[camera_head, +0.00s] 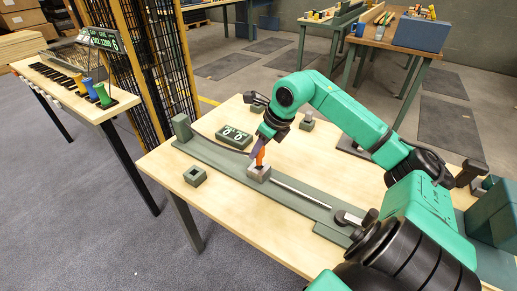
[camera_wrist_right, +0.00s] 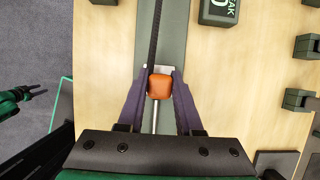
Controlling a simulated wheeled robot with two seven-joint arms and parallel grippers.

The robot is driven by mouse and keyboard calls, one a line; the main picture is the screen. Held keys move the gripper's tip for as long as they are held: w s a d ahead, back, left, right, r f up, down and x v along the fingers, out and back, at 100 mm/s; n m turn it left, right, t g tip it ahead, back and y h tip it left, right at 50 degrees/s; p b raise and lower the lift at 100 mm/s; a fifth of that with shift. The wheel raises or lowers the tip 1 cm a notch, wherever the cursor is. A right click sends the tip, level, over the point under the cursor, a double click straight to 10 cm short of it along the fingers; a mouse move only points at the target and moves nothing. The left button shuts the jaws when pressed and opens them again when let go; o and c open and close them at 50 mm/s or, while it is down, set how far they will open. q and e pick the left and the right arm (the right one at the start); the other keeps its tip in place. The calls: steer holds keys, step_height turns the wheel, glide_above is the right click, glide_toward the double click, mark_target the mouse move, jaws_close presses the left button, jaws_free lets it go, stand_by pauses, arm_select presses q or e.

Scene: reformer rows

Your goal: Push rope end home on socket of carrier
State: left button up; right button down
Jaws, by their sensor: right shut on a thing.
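My right gripper (camera_head: 258,153) is shut on the orange rope end (camera_head: 261,157), just above the grey carrier (camera_head: 258,174) on the long green rail (camera_head: 214,157). In the right wrist view the orange rope end (camera_wrist_right: 159,86) sits between the two purple fingers. The dark rope (camera_wrist_right: 154,35) runs from it along the rail. The carrier (camera_wrist_right: 149,69) shows only in part behind the rope end, and its socket is hidden. I cannot tell whether the rope end touches the socket. My left gripper (camera_wrist_right: 30,92) appears small over the floor in the right wrist view.
A silver rod (camera_head: 300,193) runs along the rail from the carrier. A green block (camera_head: 181,127) stands at the rail's far end. The table left of the rail is mostly clear.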

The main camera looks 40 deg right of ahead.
mark_target(259, 158)
stand_by(0.4)
steer(key=shift+f, duration=0.1)
stand_by(0.4)
steer(key=shift+f+b, duration=0.35)
steer(key=shift+b, duration=0.25)
steer(key=shift+f+b, duration=1.7)
steer(key=shift+b, duration=0.05)
steer(key=c, duration=0.5)
jaws_free()
steer(key=shift+r, duration=0.1)
